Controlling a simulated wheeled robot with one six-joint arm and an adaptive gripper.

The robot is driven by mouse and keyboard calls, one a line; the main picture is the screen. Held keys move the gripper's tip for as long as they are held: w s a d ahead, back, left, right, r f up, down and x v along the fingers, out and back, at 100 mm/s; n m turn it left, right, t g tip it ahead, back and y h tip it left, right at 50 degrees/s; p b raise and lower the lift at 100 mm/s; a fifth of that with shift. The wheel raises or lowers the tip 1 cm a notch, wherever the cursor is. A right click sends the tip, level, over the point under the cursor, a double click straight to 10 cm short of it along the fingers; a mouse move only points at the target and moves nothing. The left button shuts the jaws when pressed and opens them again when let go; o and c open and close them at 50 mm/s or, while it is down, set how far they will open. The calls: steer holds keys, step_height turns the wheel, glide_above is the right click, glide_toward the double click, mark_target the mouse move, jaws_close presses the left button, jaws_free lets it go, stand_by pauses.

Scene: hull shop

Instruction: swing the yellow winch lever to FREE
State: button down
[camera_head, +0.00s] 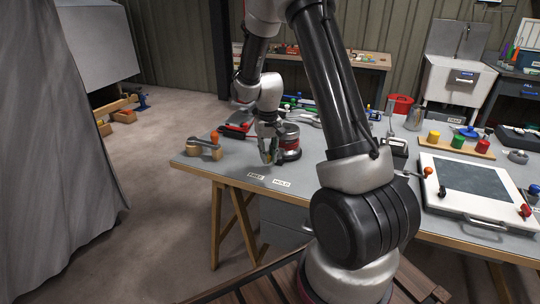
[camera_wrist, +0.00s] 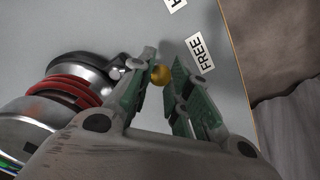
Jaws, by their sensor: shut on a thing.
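The winch (camera_head: 289,141), a silver drum with a red band, stands on the grey workbench. In the wrist view its drum and red rings (camera_wrist: 72,98) fill the left. The yellow lever's round knob (camera_wrist: 160,75) sits between the fingertips of my gripper (camera_wrist: 158,82), which is shut on it. The rest of the lever is hidden by my fingers. In the head view my gripper (camera_head: 269,158) is low beside the winch, on its left. The FREE label (camera_wrist: 200,52) is close to the knob; it also shows in the head view (camera_head: 256,175). The HOLD label (camera_head: 282,183) is to its right.
A wooden piece (camera_head: 204,151) with an orange ball lies left of the winch. A red tool (camera_head: 237,126) lies behind it. A dark box (camera_head: 394,151) and a white framed panel (camera_head: 474,188) are to the right. The bench front around the labels is clear.

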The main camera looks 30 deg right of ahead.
steer(key=shift+w, duration=0.15)
stand_by(0.4)
steer(key=c, duration=1.3)
jaws_free()
step_height(320, 180, up, 12)
steer(key=shift+r, duration=0.1)
steer(key=s+r+t, duration=0.1)
steer(key=s+r, duration=0.3)
steer(key=s, duration=0.5)
steer(key=s+a+r+n+t, duration=0.1)
steer(key=s+r, duration=0.3)
steer(key=s, duration=0.5)
steer(key=s+a+r+n+t, duration=0.1)
steer(key=s+r, duration=0.4)
steer(key=s, duration=0.5)
steer(key=shift+a+t, duration=0.25)
steer(key=shift+t, duration=0.45)
